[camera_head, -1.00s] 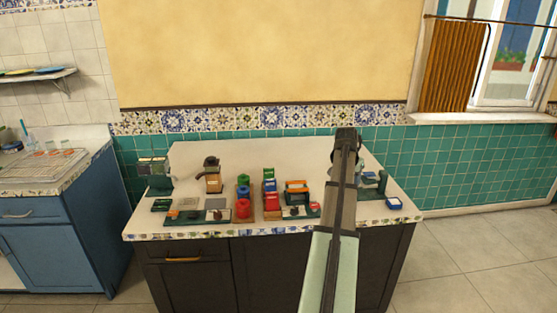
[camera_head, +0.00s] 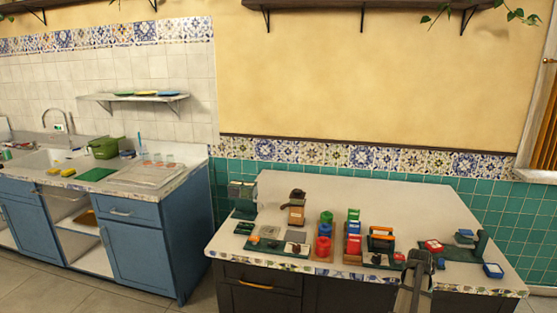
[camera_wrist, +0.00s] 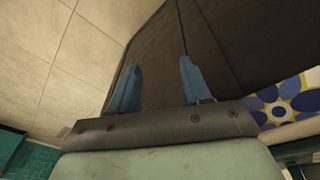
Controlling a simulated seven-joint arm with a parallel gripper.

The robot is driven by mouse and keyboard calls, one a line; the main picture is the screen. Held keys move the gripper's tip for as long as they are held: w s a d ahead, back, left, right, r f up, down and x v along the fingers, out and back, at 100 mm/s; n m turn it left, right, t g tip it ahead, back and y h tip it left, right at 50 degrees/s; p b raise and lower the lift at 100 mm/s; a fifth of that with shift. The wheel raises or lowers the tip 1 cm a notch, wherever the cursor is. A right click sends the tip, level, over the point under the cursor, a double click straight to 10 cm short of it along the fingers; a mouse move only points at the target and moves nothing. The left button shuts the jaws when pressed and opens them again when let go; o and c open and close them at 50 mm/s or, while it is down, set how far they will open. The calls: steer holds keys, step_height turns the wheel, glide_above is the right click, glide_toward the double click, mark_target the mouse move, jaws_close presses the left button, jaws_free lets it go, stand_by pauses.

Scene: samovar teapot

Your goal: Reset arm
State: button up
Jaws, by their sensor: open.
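My gripper (camera_head: 418,262) shows at the lower right of the head view, at the front edge of the counter (camera_head: 370,197). In the wrist view its two blue fingers (camera_wrist: 158,85) are spread apart with nothing between them. That view shows a dark cabinet front (camera_wrist: 160,45) beyond the fingers. Much of my arm lies outside the bottom of the head view.
The counter holds a brown grinder-like item (camera_head: 296,208), stacked red, blue and green containers (camera_head: 324,246), an orange-handled box (camera_head: 381,239) and a small blue box (camera_head: 493,270). Blue cabinets (camera_head: 145,250) stand left. Pale floor tiles (camera_wrist: 55,50) show in the wrist view.

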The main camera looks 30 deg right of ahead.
steer(key=w+a+f+n+g+y, duration=0.1)
steer(key=w+a+f+n, duration=0.15)
steer(key=a+f, duration=0.65)
steer(key=w+a+f+n+y, duration=0.15)
steer(key=w+a+f, duration=0.3)
steer(key=a, duration=0.95)
steer(key=w+a+f+n+g, duration=0.1)
steer(key=w+a+f+n, duration=0.2)
steer(key=a+f, duration=0.6)
steer(key=s+a+f+n+g, duration=0.1)
steer(key=s+a+f+n, duration=0.2)
steer(key=s+a, duration=0.3)
steer(key=s+a+f+n+g, duration=0.2)
steer(key=s+a, duration=0.5)
steer(key=a, duration=0.7)
steer(key=s+a+f+n+g, duration=0.1)
steer(key=s+a+f+n, duration=0.2)
steer(key=s+a, duration=0.3)
steer(key=a+f, duration=0.1)
steer(key=a, duration=0.3)
steer(key=shift+s+a+n, duration=0.2)
steer(key=shift+s+n, duration=0.05)
steer(key=shift+n, duration=0.15)
steer(key=shift+h, duration=0.25)
